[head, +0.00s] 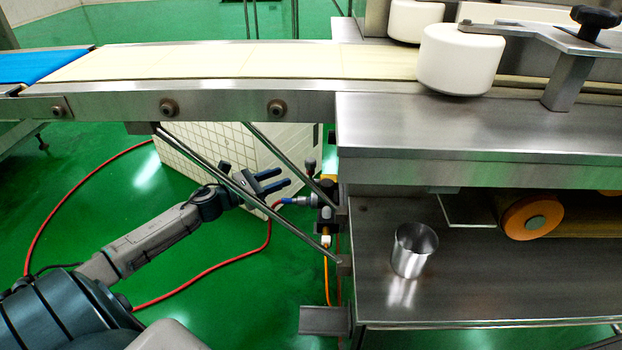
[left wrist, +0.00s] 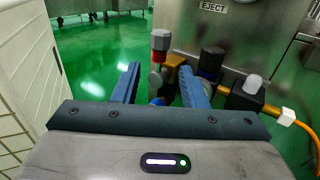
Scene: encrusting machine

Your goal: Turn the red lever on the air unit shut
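The air unit (head: 327,212) hangs on the machine frame beneath the conveyor's right end. In the left wrist view it shows as dark blocks with a black knob (left wrist: 211,62) and a white-capped part. A lever with a red and grey knob (left wrist: 161,42) stands upright on a metal stem, left of the black knob. My left gripper (head: 279,181) is open and empty, left of the unit. In the left wrist view its blue fingers (left wrist: 160,75) appear either side of the lever's stem; I cannot tell whether they reach it. My right gripper is not in view.
Diagonal metal struts (head: 205,165) cross near my left arm. A white tiled box (head: 200,145) stands behind it. A red hose (head: 225,262) runs over the green floor to the unit, and an orange hose (head: 327,275) hangs below. A metal cup (head: 412,250) stands on the lower shelf.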

